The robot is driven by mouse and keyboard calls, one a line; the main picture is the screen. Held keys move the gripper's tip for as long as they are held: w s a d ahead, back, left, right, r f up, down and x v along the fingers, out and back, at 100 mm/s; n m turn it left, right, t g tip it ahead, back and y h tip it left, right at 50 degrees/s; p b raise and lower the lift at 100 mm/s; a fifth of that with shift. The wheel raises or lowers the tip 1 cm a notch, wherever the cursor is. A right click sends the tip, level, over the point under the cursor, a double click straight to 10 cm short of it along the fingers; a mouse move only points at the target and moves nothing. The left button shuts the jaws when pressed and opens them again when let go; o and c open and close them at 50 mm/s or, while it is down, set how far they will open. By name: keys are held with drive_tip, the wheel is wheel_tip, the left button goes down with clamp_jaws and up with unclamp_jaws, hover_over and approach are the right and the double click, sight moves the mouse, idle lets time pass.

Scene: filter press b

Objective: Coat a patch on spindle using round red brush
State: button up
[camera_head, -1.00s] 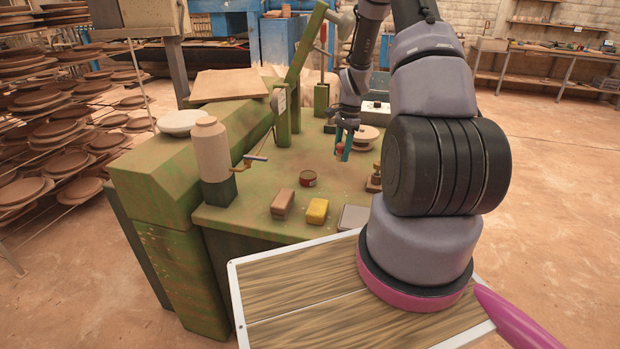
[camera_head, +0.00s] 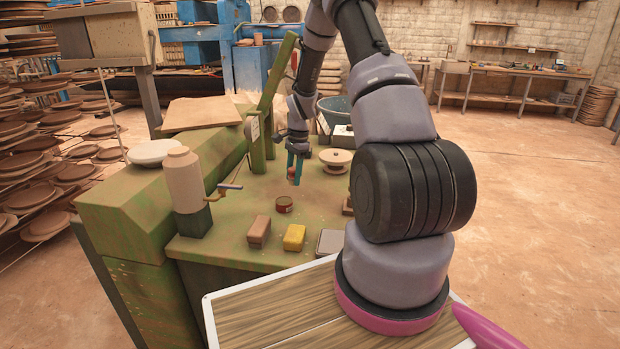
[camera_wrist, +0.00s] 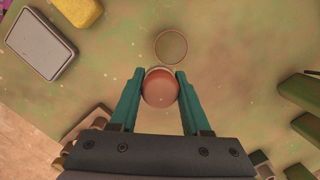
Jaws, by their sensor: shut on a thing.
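My gripper (camera_head: 296,172) is shut on the round red brush (camera_wrist: 160,88), whose rounded reddish end shows between the teal fingers in the wrist view. It hangs above the green bench, just beyond a small red-brown tin (camera_head: 284,204). In the wrist view the tin's round rim (camera_wrist: 171,47) lies just past the brush; I cannot tell whether they touch. A pale disc with a raised hub (camera_head: 336,157), possibly the spindle, sits to the right of my gripper. I cannot identify the spindle for sure, and no coated patch can be made out.
A brown block (camera_head: 259,232), a yellow block (camera_head: 294,237) and a grey box (camera_head: 332,243) line the bench's near edge. A pale cylinder (camera_head: 184,180) on a dark block stands left, beside a crank (camera_head: 229,188). A green post (camera_head: 271,100) rises behind.

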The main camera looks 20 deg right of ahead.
sight(283, 201)
drive_tip(key=a, duration=0.1)
drive_tip(key=w+a, duration=0.1)
drive_tip(key=a, duration=0.1)
drive_tip(key=shift+w+a+f, duration=0.15)
drive_tip(key=shift+f, duration=2.8)
drive_tip(key=shift+f, duration=0.55)
drive_tip(key=shift+r, duration=0.1)
wheel_tip(283, 201, up, 7)
idle(0.4)
idle(0.5)
